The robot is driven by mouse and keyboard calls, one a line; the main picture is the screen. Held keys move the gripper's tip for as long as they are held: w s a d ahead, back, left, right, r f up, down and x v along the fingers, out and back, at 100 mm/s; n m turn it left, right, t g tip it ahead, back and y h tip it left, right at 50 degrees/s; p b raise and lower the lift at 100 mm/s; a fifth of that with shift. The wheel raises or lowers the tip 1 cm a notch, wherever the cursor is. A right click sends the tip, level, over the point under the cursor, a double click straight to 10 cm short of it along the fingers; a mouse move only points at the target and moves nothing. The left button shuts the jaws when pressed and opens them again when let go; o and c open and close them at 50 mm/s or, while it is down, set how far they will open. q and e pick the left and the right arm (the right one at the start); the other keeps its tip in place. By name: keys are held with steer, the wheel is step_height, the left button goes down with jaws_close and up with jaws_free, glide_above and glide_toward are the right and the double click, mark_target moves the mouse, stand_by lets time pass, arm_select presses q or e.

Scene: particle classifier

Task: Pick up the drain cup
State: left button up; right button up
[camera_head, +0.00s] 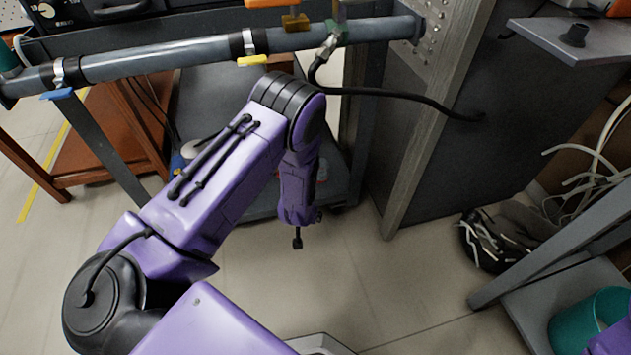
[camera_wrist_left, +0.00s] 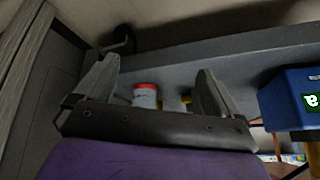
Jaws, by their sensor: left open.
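My left gripper (camera_wrist_left: 157,70) is open in the left wrist view, with one finger on each side of the picture and nothing held. A white can-shaped cup with a red rim (camera_wrist_left: 146,95) shows between the fingers, beyond the gripper base and partly hidden by it. It may be the drain cup, but I cannot tell for sure. In the head view my left arm reaches down in front of a low grey shelf (camera_head: 235,205) and hides part of it. My right gripper is not in view.
A blue box (camera_wrist_left: 290,97) is at the right of the wrist view. In the head view, a grey pipe (camera_head: 160,61) with a black hose (camera_head: 400,94) runs above the shelf. A dark cabinet (camera_head: 465,130) stands to the right. A teal bin (camera_head: 575,328) is at the lower right.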

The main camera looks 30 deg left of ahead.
arm_select(q)
steer(key=w+a+m+b, duration=0.1)
steer(key=w+b, duration=0.1)
steer(key=w, duration=0.9)
steer(key=n+b, duration=0.1)
steer(key=n, duration=0.1)
glide_toward(319, 165)
step_height(319, 165, up, 3)
steer(key=s+d, duration=0.2)
steer(key=b+x, duration=0.2)
steer(key=x, duration=0.2)
steer(key=shift+s, duration=0.15)
steer(key=b+x, duration=0.4)
steer(key=x, duration=0.1)
steer(key=shift+a+f, duration=0.15)
steer(key=shift+f, duration=0.05)
steer(key=shift+w+a+f, duration=0.1)
steer(key=shift+w, duration=0.1)
steer(key=c, duration=1.1)
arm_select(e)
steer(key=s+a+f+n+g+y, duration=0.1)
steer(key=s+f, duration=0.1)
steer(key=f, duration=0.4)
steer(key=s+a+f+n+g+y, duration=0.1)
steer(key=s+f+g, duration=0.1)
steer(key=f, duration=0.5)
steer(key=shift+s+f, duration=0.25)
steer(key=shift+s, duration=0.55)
